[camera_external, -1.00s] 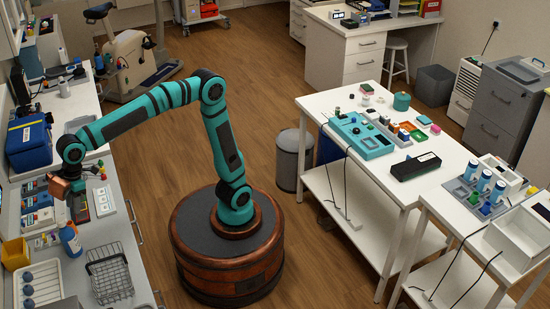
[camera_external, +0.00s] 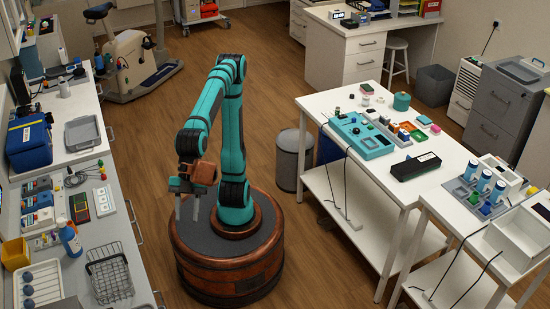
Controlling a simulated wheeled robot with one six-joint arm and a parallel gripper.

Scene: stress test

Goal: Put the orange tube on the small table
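My gripper (camera_external: 187,208) hangs in front of my arm, above the left side of my round base, with its fingers pointing down. The two fingers are apart, and I see nothing between them. I cannot make out an orange tube for certain anywhere. A white table (camera_external: 360,190) with a lower shelf stands to the right of my base. A smaller white table (camera_external: 436,207) adjoins it at the lower right. I cannot tell which one the task calls the small table. My gripper is well away from both.
The left counter (camera_external: 110,225) holds a wire basket (camera_external: 108,275), a blue spray bottle (camera_external: 70,240), a grey tray (camera_external: 82,132) and a blue case (camera_external: 28,140). A grey bin (camera_external: 294,160) stands between my base and the white table.

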